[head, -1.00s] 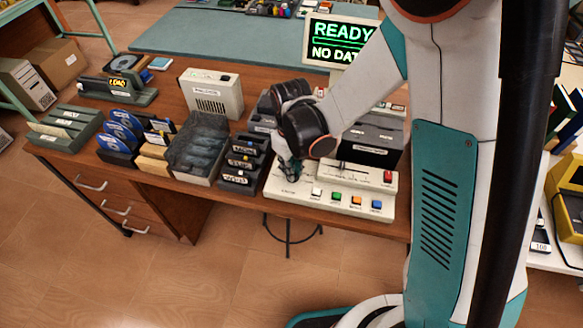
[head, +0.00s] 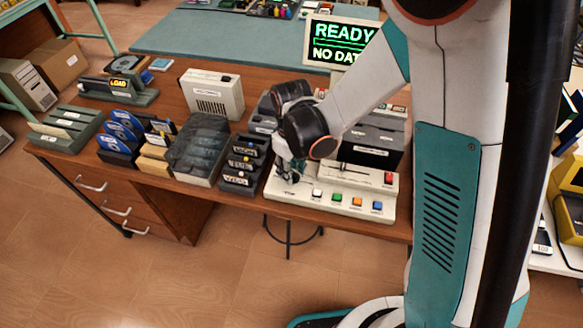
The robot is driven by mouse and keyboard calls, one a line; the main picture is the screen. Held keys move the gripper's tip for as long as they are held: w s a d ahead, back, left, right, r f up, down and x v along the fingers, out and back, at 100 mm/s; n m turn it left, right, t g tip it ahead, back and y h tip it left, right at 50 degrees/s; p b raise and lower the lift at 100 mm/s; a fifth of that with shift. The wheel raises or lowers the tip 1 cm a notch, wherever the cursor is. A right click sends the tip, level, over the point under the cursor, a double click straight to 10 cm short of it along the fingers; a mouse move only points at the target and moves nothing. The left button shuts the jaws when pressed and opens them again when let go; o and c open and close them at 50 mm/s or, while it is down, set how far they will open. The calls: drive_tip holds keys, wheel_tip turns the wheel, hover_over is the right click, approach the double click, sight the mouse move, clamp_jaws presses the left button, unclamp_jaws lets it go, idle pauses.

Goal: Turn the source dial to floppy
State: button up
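The cream control panel (head: 330,196) sits at the front right of the wooden desk. It carries a row of white, green, orange and blue buttons and a red one at the upper right. My gripper (head: 289,175) points down over the panel's left end, where it is small and dark. The source dial is not visible; my gripper and wrist cover that part of the panel. I cannot tell whether the fingers touch anything or how far apart they are. A monitor (head: 340,42) behind reads "READY" and "NO DAT", cut off by my arm.
A rack of dark cartridges (head: 243,165) stands just left of the panel. Further left are a smoky clear-lidded box (head: 199,150), blue disks (head: 120,133) and a grey tray (head: 67,127). A beige speaker-like box (head: 212,94) stands behind. A stool (head: 288,240) is under the desk.

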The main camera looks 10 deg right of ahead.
drive_tip(key=shift+r, duration=0.1)
wheel_tip(320, 180, up, 12)
idle(0.6)
drive_tip(key=shift+d, duration=0.1)
drive_tip(key=s+d+r+m+t, duration=0.2)
drive_tip(key=d+r+m+t, duration=0.1)
drive_tip(key=d+r, duration=0.45)
drive_tip(key=s+d+r+m+t, duration=0.1)
drive_tip(key=s+d+m+t, duration=0.1)
drive_tip(key=s, duration=0.3)
drive_tip(key=s+d+r+m+t, duration=0.2)
drive_tip(key=s+d+m, duration=0.1)
drive_tip(key=s+d, duration=0.2)
drive_tip(key=shift+s, duration=0.8)
